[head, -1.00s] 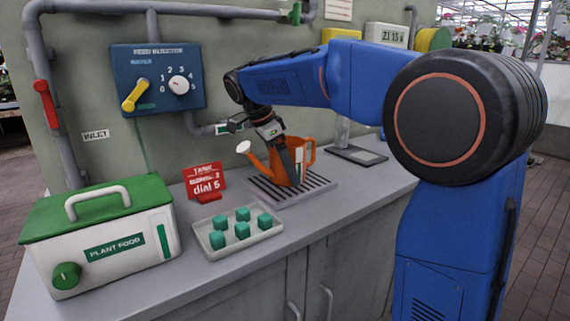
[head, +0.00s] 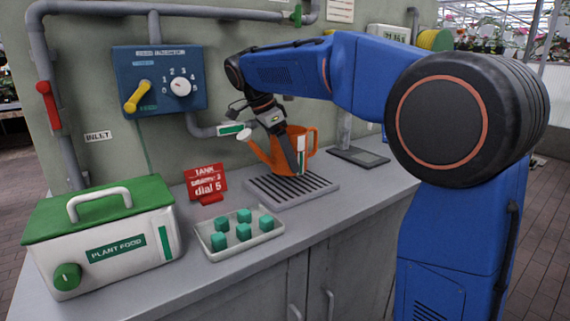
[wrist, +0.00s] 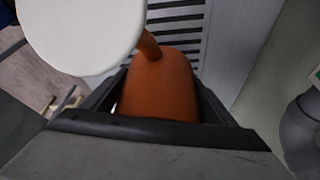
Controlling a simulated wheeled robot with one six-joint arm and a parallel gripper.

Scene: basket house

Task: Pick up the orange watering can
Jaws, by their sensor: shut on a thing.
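The orange watering can (head: 281,160) is in the head view, with a white rose on its spout at the left and a handle at the right. It is held a little above the slatted drain grate (head: 290,188). My gripper (head: 299,168) comes down from above and is shut on the can's body. In the wrist view the orange body (wrist: 160,88) sits between my two dark fingers, and the white rose fills the upper left. The far side of the can is hidden.
A white tray (head: 238,248) with several teal cubes, a red sign (head: 206,183) and a plant food box (head: 104,250) stand left of the grate. A dark flat plate (head: 357,156) lies to the right. A blue dial panel (head: 158,80) and pipes are on the wall behind.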

